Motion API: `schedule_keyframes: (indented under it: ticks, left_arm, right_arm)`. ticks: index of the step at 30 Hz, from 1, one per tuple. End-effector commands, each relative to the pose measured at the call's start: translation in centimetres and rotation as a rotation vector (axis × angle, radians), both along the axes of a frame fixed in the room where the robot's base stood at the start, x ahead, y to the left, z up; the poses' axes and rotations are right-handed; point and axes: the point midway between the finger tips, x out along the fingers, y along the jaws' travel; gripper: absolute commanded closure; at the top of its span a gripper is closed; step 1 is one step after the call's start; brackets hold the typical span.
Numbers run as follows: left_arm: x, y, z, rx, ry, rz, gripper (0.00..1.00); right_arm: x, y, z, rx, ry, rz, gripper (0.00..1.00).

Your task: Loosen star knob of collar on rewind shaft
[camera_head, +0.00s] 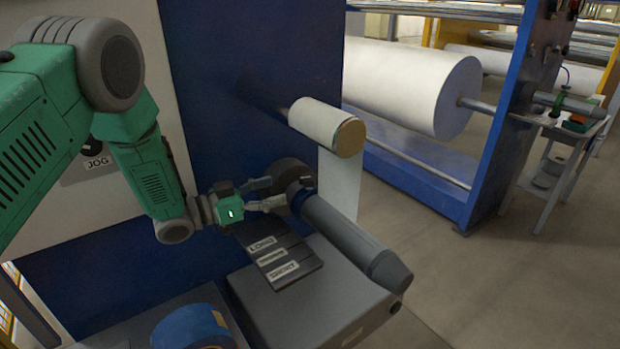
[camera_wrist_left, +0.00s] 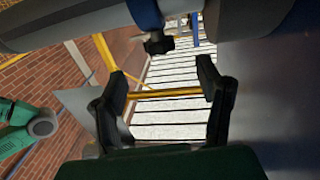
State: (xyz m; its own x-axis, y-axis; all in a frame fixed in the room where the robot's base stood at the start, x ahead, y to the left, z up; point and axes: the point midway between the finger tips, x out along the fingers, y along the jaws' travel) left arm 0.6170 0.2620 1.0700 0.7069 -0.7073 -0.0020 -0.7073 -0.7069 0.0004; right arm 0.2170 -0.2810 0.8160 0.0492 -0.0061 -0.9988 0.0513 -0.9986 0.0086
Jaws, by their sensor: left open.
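The grey rewind shaft (camera_head: 345,235) sticks out from the blue machine wall toward the lower right; its body also crosses the top of the left wrist view (camera_wrist_left: 75,22). A blue collar (camera_wrist_left: 146,14) sits around it, with a small black star knob (camera_wrist_left: 158,44) pointing down from it in that view. My left gripper (camera_head: 276,193) is open beside the shaft's inner end. In the left wrist view its two black fingers (camera_wrist_left: 160,72) are spread and empty, and the knob appears above the gap between their tips, apparently untouched. In the head view the knob cannot be made out. My right gripper is out of view.
A grey box (camera_head: 300,300) with labelled plates lies below the shaft. A blue roll (camera_head: 192,328) is at the bottom. A white-wrapped roller (camera_head: 327,126) projects above the shaft. A large white roll (camera_head: 410,88) and a small table (camera_head: 560,130) stand farther right. Floor there is clear.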

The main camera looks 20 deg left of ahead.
Motion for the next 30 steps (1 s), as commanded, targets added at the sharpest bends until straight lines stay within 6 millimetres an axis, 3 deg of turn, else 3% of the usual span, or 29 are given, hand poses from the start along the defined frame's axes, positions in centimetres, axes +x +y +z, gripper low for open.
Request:
schedule_keyframes:
  ticks: [6,12,27,30]
  left_arm:
    - [3.4,-3.5,0.1,-0.001,-0.002,-0.003,0.41]
    - [5.8,-5.8,0.1,-0.001,-0.002,-0.001,0.41]
    - [7.0,-6.9,0.0,-0.002,-0.001,0.001,0.41]
    - [7.0,-6.9,0.0,-0.002,-0.001,0.001,0.76]
  right_arm:
    - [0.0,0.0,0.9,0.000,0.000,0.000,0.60]
    - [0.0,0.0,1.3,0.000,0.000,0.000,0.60]
    - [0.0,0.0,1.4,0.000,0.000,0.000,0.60]
    - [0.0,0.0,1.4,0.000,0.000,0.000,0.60]
